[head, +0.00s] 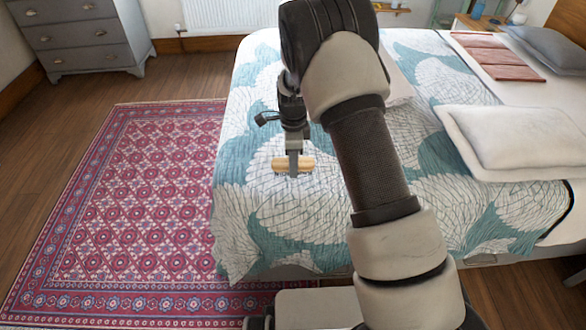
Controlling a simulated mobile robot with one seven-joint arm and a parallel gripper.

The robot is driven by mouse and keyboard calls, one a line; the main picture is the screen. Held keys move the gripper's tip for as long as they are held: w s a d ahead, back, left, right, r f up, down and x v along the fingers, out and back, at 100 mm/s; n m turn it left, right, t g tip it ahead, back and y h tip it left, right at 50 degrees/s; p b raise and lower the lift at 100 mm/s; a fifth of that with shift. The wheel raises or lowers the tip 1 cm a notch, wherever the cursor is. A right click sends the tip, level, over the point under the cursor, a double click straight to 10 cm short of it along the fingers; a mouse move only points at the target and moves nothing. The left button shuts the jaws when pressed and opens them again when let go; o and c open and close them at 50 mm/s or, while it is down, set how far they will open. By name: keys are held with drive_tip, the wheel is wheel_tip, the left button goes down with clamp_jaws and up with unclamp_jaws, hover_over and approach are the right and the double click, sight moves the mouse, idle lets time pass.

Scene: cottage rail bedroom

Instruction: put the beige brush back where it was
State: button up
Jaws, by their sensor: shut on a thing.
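My gripper (293,168) points down over the near left part of the bed (240,215). It is shut on the beige brush (306,164), a small tan piece that sticks out on both sides of the fingers. The brush lies crosswise in the picture, close above or on the teal and white quilt; I cannot tell whether it touches. My arm hides the middle of the bed.
Pillows (515,138) lie at the bed's right side, with a folded reddish-brown cloth (490,55) behind. A red patterned rug (140,190) covers the floor at left. A grey dresser (85,40) stands back left. A bedside table (480,24) stands back right.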

drive_tip(key=shift+f, duration=1.1)
drive_tip(key=shift+f, duration=0.1)
drive_tip(key=shift+f, duration=0.15)
drive_tip(key=o, duration=1)
